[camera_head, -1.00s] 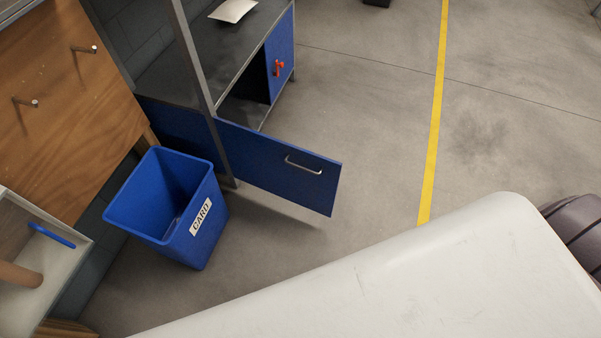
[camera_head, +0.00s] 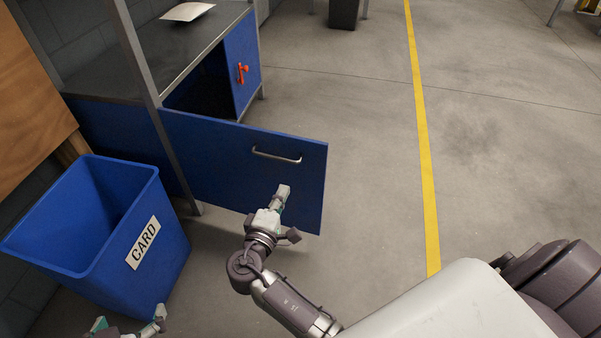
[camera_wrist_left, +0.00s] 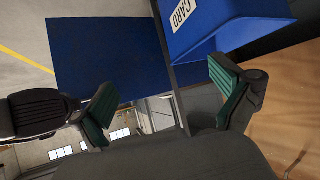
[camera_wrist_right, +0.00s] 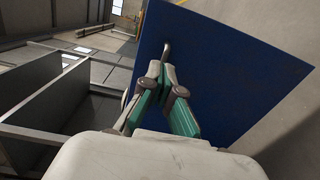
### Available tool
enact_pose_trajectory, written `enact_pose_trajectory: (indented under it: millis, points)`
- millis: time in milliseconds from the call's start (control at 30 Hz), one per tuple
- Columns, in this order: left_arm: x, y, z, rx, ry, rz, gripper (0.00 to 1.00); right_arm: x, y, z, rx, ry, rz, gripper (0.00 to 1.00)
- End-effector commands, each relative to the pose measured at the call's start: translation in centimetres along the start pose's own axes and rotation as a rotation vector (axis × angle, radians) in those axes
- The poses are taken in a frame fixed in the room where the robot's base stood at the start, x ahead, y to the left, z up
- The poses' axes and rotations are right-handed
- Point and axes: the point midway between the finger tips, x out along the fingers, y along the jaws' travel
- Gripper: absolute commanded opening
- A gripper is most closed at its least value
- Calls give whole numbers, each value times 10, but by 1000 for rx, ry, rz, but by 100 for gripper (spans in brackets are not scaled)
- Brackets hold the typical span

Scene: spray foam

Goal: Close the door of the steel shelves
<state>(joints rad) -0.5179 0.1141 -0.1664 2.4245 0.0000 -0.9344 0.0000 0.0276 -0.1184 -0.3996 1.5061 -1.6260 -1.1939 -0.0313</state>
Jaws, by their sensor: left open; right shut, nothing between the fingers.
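The blue door (camera_head: 225,160) of the steel shelves (camera_head: 110,60) stands swung wide open from the grey post on its left. Its metal handle (camera_head: 277,156) faces me. My right gripper (camera_head: 283,190) is shut and empty, in front of the door's face just below the handle. I cannot tell whether it touches the door. In the right wrist view its fingertips (camera_wrist_right: 160,72) overlap the door near the handle (camera_wrist_right: 166,48). My left gripper (camera_head: 130,322) is open at the bottom left edge, and in the left wrist view it faces the door (camera_wrist_left: 105,60) and bin, empty.
A blue bin (camera_head: 100,225) labelled CARD stands left of the open door, close to the post. Another blue door with a red handle (camera_head: 242,73) is at the shelves' far end. A paper (camera_head: 187,11) lies on top. The floor to the right is clear.

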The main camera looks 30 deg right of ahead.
Motion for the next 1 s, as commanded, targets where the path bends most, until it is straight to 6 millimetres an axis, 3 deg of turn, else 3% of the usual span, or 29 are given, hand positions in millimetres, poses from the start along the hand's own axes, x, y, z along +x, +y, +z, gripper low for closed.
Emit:
enact_pose_trajectory:
  millis: [233, 700, 1000]
  points:
    - [-5, 1, -12, 1, 55, 2, 100, 15, 11, 2, 10, -21, 42, 0]
    - [-5, 9, -66, 1, 359, 20, 100, 110, 13, 3, 9, -19, 40, 0]
    - [-12, 12, -90, 0, 495, 29, 100, 139, 14, 3, 9, -17, 38, 0]
